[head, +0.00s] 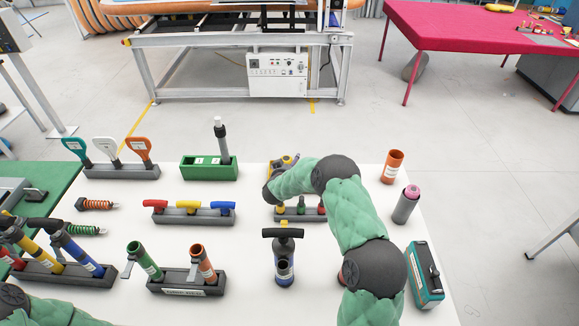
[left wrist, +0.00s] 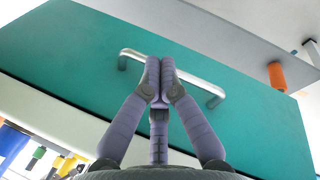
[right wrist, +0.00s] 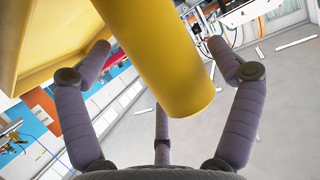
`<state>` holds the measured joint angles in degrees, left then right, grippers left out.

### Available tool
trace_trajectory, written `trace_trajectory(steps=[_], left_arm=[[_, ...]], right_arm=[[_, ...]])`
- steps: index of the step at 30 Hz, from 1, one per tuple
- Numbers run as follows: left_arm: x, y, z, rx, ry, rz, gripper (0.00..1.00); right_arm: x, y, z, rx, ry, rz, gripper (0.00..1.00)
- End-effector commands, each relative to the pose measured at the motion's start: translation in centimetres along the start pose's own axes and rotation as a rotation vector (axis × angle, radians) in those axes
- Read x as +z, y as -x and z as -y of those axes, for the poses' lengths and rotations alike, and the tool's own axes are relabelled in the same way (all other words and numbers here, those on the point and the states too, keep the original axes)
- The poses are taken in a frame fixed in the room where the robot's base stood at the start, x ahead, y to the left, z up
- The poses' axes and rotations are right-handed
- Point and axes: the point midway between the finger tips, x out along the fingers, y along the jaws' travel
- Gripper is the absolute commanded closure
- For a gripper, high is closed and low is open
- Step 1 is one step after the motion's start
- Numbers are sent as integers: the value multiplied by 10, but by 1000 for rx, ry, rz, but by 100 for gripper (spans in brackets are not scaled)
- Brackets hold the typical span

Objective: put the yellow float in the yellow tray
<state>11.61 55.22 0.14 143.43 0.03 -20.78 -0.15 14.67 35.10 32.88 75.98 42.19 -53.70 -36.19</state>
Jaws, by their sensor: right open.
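In the right wrist view, a thick yellow cylinder (right wrist: 160,70) lies between the spread fingers of my right gripper (right wrist: 158,55). A broad yellow surface (right wrist: 45,45) fills the upper left; I cannot tell whether either belongs to the float or tray. The right gripper is open. In the head view my right arm bends over the white table, and its gripper is hard to make out beside a small yellow-and-grey thing (head: 284,163). My left gripper (left wrist: 160,85) has its fingers together over a teal surface with a metal handle (left wrist: 205,90); any contact is unclear.
The white table (head: 330,300) is crowded: a green box (head: 209,168), a rack of coloured T-handles (head: 189,212), a dark pump-like tool (head: 284,262), an orange cylinder (head: 393,167) and a teal case (head: 425,275). A red table (head: 450,28) stands far right, with a yellow thing (head: 500,8). Floor lies between.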

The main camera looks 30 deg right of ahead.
Motion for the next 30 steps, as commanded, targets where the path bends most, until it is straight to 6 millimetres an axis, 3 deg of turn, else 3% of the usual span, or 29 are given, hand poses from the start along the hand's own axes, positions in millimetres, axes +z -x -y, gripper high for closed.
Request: trace_trajectory(steps=[18,24,30], left_arm=[[1,16,-6,0,0,0,100],[1,18,-6,0,0,0,100],[1,18,-6,0,0,0,100]], right_arm=[[-2,104,1,-3,1,-1,9],[-1,119,0,-1,0,0,9],[-1,121,0,0,0,-1,9]])
